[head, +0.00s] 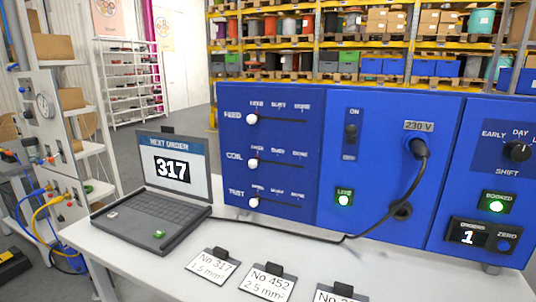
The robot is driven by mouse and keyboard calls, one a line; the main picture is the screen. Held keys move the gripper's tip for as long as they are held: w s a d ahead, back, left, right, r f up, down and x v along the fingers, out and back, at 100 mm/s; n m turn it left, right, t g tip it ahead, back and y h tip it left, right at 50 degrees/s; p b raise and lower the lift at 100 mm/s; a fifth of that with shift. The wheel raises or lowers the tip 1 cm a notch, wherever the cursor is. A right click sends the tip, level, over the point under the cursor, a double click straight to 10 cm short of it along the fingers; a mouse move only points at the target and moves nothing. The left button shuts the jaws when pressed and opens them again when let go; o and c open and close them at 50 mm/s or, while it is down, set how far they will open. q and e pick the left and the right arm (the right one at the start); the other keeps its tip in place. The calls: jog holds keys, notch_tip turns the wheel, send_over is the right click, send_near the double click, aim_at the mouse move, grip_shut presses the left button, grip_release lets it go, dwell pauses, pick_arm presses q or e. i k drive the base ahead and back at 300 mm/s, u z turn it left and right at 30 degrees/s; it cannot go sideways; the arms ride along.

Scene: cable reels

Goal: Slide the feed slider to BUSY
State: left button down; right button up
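The feed slider (252,118) is the top of three sliders on the left part of the blue panel (335,200). Its white knob stands at the left end of its slot, under the leftmost label. The label BUSY (279,105) is in the middle above the slot, with another label to its right. Below it, the coil slider (253,163) and the test slider (254,202) also have their white knobs at the left end. Neither of my grippers shows in the head view.
A laptop (150,195) reading 317 stands left of the panel. Number cards (213,265) lie along the table's front. A black cable (405,190) runs from the 230 V socket to the table. The space before the sliders is clear.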

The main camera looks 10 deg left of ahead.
aim_at(252, 118)
jog(key=z, duration=1.95)
jog(key=k, duration=0.75)
jog(key=u, duration=0.75)
